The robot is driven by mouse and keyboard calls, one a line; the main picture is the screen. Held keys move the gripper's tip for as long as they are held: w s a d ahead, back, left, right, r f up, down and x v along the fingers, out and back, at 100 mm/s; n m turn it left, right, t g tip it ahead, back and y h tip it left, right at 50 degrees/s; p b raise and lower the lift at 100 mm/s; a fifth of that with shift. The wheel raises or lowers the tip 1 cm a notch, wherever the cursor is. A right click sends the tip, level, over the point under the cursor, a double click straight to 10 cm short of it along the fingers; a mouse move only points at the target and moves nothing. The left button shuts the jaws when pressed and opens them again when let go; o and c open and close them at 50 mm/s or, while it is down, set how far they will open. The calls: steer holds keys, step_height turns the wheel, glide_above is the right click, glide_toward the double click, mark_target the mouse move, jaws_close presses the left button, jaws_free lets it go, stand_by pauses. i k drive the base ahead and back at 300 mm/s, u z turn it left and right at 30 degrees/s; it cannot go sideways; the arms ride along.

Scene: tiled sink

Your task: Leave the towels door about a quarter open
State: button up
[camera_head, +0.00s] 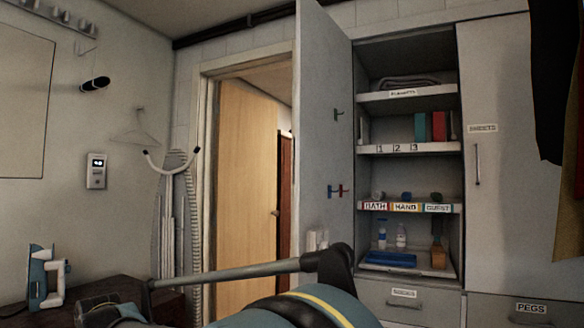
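A tall grey cupboard door (325,130) stands swung wide open on the left side of an open cupboard. Its inner face has a small dark hook and a blue-and-red hook rail. No towels label is readable on it. The open cupboard has a shelf (408,149) marked 1, 2, 3 and a shelf with BATH, HAND and GUEST labels (405,207). A folded dark cloth (408,82) lies on the top shelf, marked BLANKETS. No fingertips of my gripper can be made out.
The closed door labelled SHEETS (500,150) is on the right. Drawers (405,305) lie below. A grey rod (240,271) and a teal, yellow-striped part (320,308) cross the bottom foreground. An ironing board (176,230) and an iron (46,277) are left.

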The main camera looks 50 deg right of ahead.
mark_target(322, 144)
steer(key=u, duration=0.15)
steer(key=i, duration=1.25)
steer(key=z, duration=3.4)
steer(key=k, duration=0.4)
steer(key=z, duration=0.2)
